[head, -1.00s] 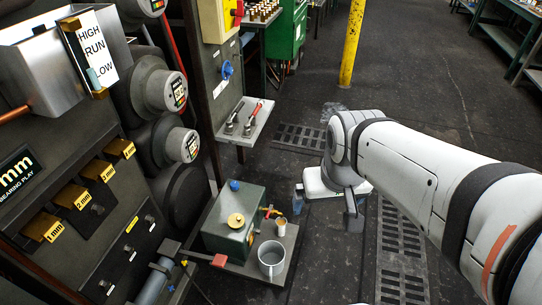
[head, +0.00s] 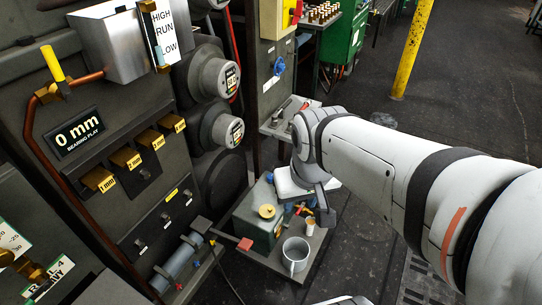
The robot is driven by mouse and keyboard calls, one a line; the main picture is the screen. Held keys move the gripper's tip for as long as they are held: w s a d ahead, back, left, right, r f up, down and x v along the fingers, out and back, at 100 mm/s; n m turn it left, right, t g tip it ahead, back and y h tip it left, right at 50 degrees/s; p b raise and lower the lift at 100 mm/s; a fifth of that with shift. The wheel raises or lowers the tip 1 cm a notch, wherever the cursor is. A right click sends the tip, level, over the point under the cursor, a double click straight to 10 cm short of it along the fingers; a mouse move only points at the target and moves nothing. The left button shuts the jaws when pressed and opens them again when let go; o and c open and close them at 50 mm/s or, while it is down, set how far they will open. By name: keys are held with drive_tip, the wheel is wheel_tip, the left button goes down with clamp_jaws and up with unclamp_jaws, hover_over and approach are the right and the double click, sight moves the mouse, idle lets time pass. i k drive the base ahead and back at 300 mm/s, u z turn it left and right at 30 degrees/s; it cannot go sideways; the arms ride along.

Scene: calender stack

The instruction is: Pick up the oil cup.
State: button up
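A grey metal mug with a handle (head: 295,254) stands upright on a small shelf (head: 272,262). A smaller pale cup with a brownish top (head: 310,228) stands behind it on the right. I cannot tell for certain which of the two is the oil cup. My gripper (head: 307,211) is above the back right part of the shelf, pointing down. Its fingers look spread, with a dark finger on the right and a bluish part on the left. I see nothing held between them. The gripper partly hides the spout area of the green box.
The green box (head: 258,222) with a brass cap stands left of the mug. Machine panels (head: 150,170) rise on the left. A yellow post (head: 411,50) stands behind, with open floor on the right.

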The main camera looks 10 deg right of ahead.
sight(310, 226)
drive_tip(key=u, duration=0.35)
drive_tip(key=k, duration=1.05)
drive_tip(key=z, duration=0.7)
drive_tip(key=i, duration=1)
drive_tip(key=z, duration=0.05)
